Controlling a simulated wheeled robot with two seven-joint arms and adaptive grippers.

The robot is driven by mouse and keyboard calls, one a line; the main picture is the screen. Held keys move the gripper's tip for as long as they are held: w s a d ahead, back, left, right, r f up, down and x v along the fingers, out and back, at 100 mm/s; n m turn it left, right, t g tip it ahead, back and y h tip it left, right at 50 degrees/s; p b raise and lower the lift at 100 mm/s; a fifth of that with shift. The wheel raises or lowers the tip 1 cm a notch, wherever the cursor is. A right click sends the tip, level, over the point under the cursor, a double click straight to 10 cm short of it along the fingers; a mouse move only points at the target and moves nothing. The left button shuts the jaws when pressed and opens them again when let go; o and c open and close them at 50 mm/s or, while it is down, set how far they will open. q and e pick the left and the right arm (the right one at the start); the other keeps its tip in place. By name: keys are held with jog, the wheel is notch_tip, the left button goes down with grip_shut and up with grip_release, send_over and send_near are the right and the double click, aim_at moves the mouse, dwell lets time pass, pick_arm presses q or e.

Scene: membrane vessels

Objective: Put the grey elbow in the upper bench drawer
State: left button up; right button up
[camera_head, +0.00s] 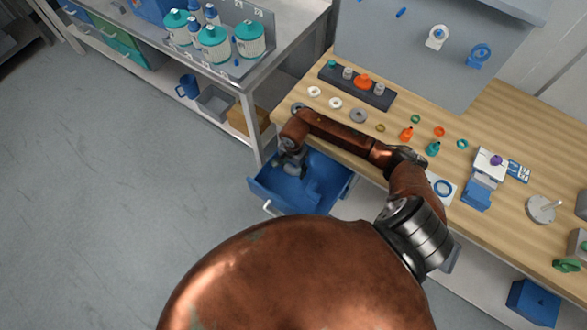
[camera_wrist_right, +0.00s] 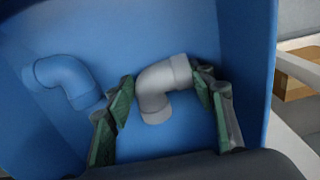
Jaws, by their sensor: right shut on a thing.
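The upper bench drawer (camera_head: 327,200) is a blue drawer pulled open under the wooden bench; its blue wall fills much of the right wrist view (camera_wrist_right: 255,60). My right gripper (camera_head: 290,165) is down at the drawer's left part. In the right wrist view its green-padded fingers (camera_wrist_right: 165,82) are shut on the grey elbow (camera_wrist_right: 158,88), one finger on each side. The elbow is inside the drawer's outline; I cannot tell whether it touches the floor. A blue elbow (camera_wrist_right: 62,78) lies in the drawer to its left, apart from it. My left gripper is not in view.
The wooden bench top (camera_head: 395,135) holds several rings, small bottles and a dark rack (camera_head: 357,85). A grey metal table (camera_head: 290,30) with teal-lidded jars stands at the left. My right arm crosses the bench's front edge. Floor before the drawer is clear.

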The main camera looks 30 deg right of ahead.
aim_at(293, 169)
jog(key=shift+f, duration=0.2)
jog(key=o, duration=1.1)
jog(key=shift+r, duration=0.1)
notch_tip(293, 169, up, 12)
jog(key=shift+r+p, duration=0.1)
jog(key=shift+p, duration=0.3)
